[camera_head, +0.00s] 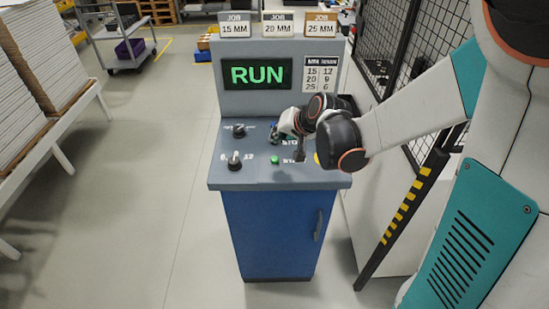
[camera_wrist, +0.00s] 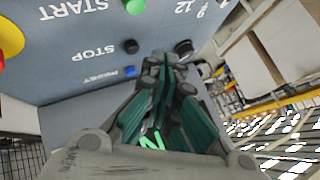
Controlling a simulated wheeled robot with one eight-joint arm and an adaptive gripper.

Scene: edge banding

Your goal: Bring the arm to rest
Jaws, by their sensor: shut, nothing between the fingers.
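My gripper (camera_head: 276,133) is over the sloped grey control panel (camera_head: 215,170) of the blue cabinet, reaching in from the right. In the wrist view its dark and teal fingers (camera_wrist: 163,68) are shut together and empty. Whether the fingertips touch the panel is hard to tell. The screen (camera_head: 257,74) reads RUN in green. A green button (camera_head: 274,160) also shows beside START in the wrist view (camera_wrist: 134,6). A black button (camera_wrist: 130,46) is beside STOP, with a blue button (camera_wrist: 130,71) below. My wrist partly hides the panel's right side.
Two black knobs (camera_head: 234,160) (camera_head: 239,131) are on the panel's left. Job cards (camera_head: 278,23) stand on top. A mesh fence (camera_head: 390,40) and a yellow-black striped post (camera_head: 405,215) are on the right. Stacked boards (camera_head: 45,60) are on the left. The floor (camera_head: 150,200) between is clear.

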